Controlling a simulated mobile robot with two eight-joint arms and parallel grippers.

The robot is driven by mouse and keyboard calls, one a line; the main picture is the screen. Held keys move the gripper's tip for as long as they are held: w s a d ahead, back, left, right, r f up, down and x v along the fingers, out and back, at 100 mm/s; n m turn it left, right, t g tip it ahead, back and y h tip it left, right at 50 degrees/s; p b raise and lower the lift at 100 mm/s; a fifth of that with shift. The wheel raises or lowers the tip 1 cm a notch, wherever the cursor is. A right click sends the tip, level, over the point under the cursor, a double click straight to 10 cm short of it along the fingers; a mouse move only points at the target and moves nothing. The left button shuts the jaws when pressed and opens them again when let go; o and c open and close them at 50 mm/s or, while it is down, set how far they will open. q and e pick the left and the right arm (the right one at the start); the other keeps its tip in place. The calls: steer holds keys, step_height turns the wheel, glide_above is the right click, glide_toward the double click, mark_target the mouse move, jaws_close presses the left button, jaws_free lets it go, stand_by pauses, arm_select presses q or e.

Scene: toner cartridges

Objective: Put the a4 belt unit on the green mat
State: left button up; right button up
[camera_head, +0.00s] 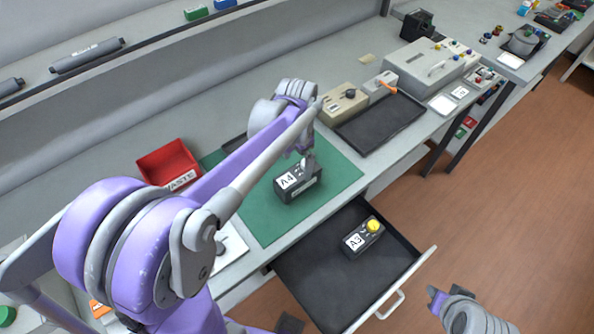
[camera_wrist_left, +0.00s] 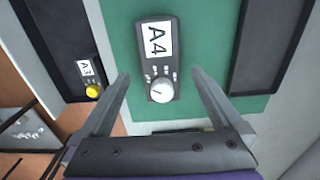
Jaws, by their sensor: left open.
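The A4 belt unit (camera_head: 290,194) is a dark box with a white A4 label and a pale knob. It appears to stand upright on the green mat (camera_head: 262,224), towards the mat's right part. It also shows in the left wrist view (camera_wrist_left: 156,62), with green around it. My left gripper (camera_head: 304,158) is just above the unit in the head view. In the wrist view its two fingers (camera_wrist_left: 159,80) are spread apart, one on each side of the knob, with gaps visible. My right gripper (camera_head: 438,298) shows only partly at the bottom right, away from the bench; its jaws are unclear.
An open drawer (camera_head: 318,290) below the bench holds an A3 unit (camera_head: 360,238) with a yellow knob. A red waste bin (camera_head: 168,160) stands left of the mat. A dark tray (camera_head: 382,122) and a beige box (camera_head: 343,104) stand to the right.

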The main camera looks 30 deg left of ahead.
mark_target(297, 175)
arm_select(q)
step_height(297, 175, up, 4)
steer(key=shift+f, duration=0.15)
steer(key=shift+s+d+r, duration=0.1)
steer(key=shift+s+r, duration=0.1)
steer(key=s+d+f+n+t, duration=0.2)
steer(key=s+d, duration=0.1)
steer(key=s, duration=0.4)
steer(key=s+d+f+n+t, duration=0.2)
steer(key=s+d+t, duration=0.1)
steer(key=s, duration=0.4)
steer(key=shift+s+d+f+n+t, duration=0.15)
steer(key=shift+s+d+n+t, duration=0.05)
steer(key=shift+d+n+t, duration=0.1)
steer(key=shift+s, duration=0.1)
